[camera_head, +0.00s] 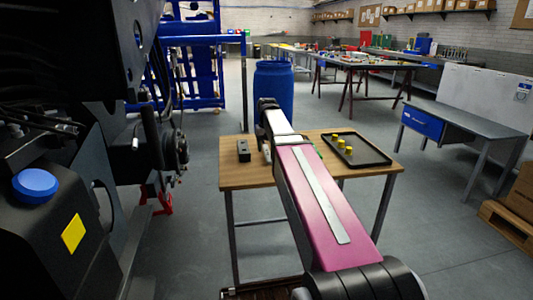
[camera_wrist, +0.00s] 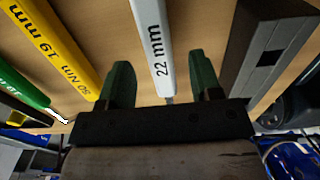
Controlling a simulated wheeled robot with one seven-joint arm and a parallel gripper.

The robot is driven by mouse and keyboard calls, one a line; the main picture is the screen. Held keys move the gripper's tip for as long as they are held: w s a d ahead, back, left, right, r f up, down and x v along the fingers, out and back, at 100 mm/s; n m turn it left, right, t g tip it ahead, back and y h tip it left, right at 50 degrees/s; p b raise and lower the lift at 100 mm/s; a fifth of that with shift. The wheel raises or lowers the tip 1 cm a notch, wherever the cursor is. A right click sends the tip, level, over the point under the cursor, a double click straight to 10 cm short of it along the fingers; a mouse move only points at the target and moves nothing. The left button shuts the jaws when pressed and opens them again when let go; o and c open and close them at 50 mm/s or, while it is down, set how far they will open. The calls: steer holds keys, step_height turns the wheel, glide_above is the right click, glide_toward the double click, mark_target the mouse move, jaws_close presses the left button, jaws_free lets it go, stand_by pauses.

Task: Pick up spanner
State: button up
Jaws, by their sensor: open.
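In the wrist view, a white spanner handle (camera_wrist: 152,18) marked "22 mm" runs from the top edge down between the two green fingers of my gripper (camera_wrist: 158,62). The gripper is open, with a gap on each side of the handle. A green handle (camera_wrist: 18,88) lies farther left. The spanner's ends are cut off or hidden. In the head view my arm hides the fingers and most of the tools.
The wooden table (camera_head: 235,175) carries a small dark block (camera_head: 243,150) at its left and a black tray (camera_head: 372,158) with yellow cylinders (camera_head: 341,143) at its right. A dark grey block (camera_wrist: 262,50) is right of my fingers. Dark machinery (camera_head: 60,210) stands left. A blue barrel (camera_head: 274,85) is behind.

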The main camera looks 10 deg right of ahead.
step_height(320, 180, down, 3)
steer(key=shift+r, duration=0.2)
jaws_close()
steer(key=shift+r, duration=0.15)
steer(key=shift+r, duration=0.55)
step_height(320, 180, up, 2)
steer(key=shift+r, duration=0.2)
steer(key=s+a+r, duration=0.5)
steer(key=a+r, duration=0.2)
steer(key=a, duration=0.3)
steer(key=shift+s+a+r, duration=0.15)
steer(key=shift+s, duration=0.1)
